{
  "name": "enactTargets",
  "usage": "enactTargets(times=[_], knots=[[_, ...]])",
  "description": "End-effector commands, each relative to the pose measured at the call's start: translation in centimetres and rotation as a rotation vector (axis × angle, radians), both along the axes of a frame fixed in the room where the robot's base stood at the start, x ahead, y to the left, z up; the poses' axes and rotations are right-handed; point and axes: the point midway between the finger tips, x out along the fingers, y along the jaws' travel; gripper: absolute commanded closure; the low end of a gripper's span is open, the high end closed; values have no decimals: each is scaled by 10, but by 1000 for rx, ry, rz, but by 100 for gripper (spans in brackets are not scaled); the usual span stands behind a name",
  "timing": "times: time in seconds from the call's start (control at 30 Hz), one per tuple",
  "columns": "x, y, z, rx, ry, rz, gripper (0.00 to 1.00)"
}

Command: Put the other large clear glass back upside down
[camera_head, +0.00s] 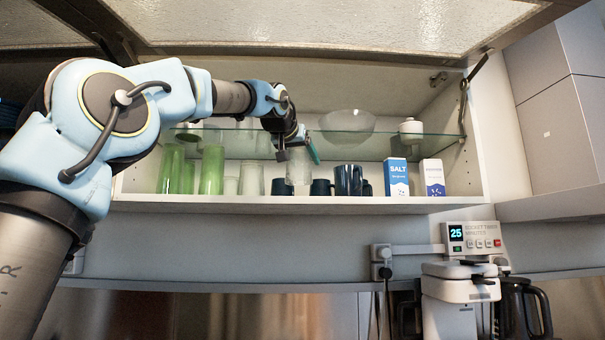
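A large clear glass (299,172) is at the middle of the lower cabinet shelf, right below my gripper (298,156). My gripper's fingers flank the glass closely on both sides and look shut on it. Its lower end seems slightly above the shelf edge; whether it touches the shelf is unclear. I cannot tell which way up it is. Another clear glass (251,179) stands to the left on the same shelf, with a smaller pale glass (231,187) beside it.
Tall green glasses (211,171) stand left. Dark mugs (348,180), a salt box (396,177) and another box (432,178) stand right. A glass shelf (375,146) above holds a clear bowl (347,126) and white pot (411,128). The raised flap (330,22) hangs overhead.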

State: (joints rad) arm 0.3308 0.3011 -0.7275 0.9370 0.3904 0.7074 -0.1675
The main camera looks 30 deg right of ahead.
Motion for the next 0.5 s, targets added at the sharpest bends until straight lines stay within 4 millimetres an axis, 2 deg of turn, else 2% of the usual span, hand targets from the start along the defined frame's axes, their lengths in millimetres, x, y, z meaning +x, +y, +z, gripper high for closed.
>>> enactTargets(times=[0.27,0.5], knots=[[-1,1,-32,2,0,1,96],[3,-2,-37,-1,-2,-1,96]])
